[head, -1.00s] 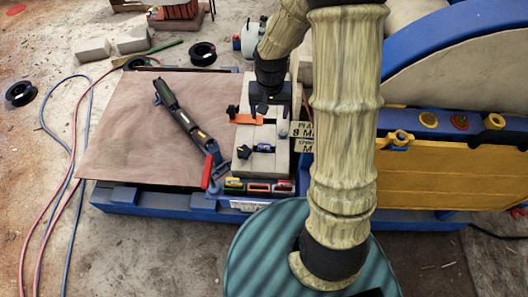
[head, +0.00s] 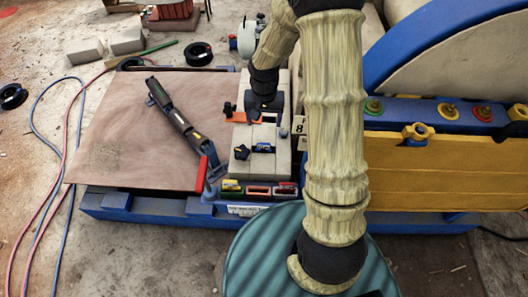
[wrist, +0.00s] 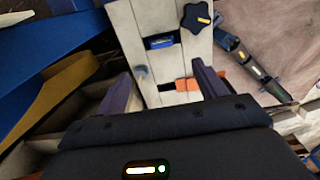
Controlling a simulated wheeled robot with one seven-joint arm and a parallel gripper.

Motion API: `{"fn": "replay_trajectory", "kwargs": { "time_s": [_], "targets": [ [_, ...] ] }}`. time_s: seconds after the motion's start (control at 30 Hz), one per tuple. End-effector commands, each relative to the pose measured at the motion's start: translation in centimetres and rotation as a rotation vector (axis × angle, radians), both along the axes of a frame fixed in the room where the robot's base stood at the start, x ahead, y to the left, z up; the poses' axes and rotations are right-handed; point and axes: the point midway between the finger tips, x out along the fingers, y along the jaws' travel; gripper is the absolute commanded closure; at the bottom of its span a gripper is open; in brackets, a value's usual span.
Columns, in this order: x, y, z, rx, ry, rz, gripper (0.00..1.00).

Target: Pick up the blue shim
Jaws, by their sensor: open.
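A small blue shim (head: 263,147) sits in a dark slot across the pale block (head: 257,167). In the wrist view the blue shim (wrist: 160,42) shows beyond the fingertips, near the top centre. My gripper (head: 265,106) is over the far part of the block, farther from the head camera than the shim. In the wrist view my gripper (wrist: 163,82) is open, its two dark fingers apart with nothing between them but the block behind. The fingertips are hidden in the head view. The gripper is apart from the shim.
An orange piece (wrist: 188,84) crosses the block near the right finger. A black star knob (wrist: 196,17) is beside the shim. A row of coloured pieces (head: 258,191) lies at the block's near end. A long dark tool (head: 176,118) lies on the brown board (head: 110,140).

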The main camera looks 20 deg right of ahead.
Motion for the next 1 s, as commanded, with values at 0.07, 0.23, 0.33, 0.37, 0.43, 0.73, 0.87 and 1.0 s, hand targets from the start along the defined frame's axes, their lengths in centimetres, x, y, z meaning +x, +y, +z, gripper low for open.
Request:
{"fn": "replay_trajectory", "kwargs": {
  "time_s": [0.07,0.23,0.33,0.37,0.43,0.73,0.87,1.0],
  "targets": [
    [-0.1,0.1,-1.6,0.001,0.005,0.003,0.29],
    [-0.1,0.2,-4.6,-0.001,0.004,0.005,0.29],
    [-0.1,0.2,-6.3,0.000,0.005,0.004,0.29],
    [-0.1,0.1,-6.8,0.000,0.005,0.004,0.29],
    [-0.1,0.1,-8.0,0.000,0.005,0.004,0.29],
    [0.0,0.1,-10.2,-0.001,0.000,0.002,0.29],
    [0.0,0.1,-10.2,0.000,0.000,0.002,0.29],
    [0.0,0.1,-10.3,-0.001,0.001,0.002,0.29]
  ]
}}
